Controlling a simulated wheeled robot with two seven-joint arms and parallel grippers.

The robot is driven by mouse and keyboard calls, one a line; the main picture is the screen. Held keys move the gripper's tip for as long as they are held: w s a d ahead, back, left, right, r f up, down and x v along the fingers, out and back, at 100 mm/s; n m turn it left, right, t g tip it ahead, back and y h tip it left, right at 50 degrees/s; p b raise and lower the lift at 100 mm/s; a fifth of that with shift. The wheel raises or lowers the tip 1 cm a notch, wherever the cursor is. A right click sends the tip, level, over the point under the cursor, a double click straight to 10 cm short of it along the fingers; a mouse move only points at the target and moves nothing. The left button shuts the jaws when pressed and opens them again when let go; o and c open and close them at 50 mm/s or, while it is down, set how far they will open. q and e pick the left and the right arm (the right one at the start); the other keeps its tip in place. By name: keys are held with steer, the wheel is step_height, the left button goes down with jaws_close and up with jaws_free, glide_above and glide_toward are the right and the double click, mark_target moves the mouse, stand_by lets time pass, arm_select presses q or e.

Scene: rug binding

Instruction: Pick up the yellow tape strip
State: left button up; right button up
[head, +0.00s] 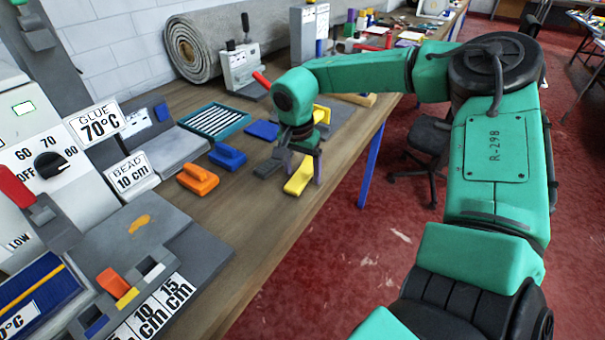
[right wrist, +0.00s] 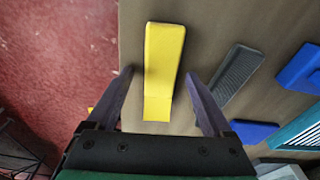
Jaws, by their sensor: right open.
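The yellow strip (head: 299,177) lies on the wooden table near its right edge. In the right wrist view the yellow strip (right wrist: 165,55) runs lengthwise, its near end between the two fingers. My right gripper (head: 301,166) is open and pointing down over it, and its fingers (right wrist: 160,77) show on either side of the strip with gaps. I cannot tell how far the fingertips are above the table. My left gripper is not in view.
A dark grey strip (right wrist: 236,76) lies close beside the yellow one. Blue (head: 227,156) and orange (head: 198,180) blocks and a teal-framed tray (head: 214,120) stand to the left. A machine with labels (head: 93,120) fills the left side. The table edge drops to red floor.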

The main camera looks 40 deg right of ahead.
steer(key=shift+a, duration=0.1)
steer(key=shift+c, duration=0.9)
jaws_close()
steer(key=shift+r, duration=0.15)
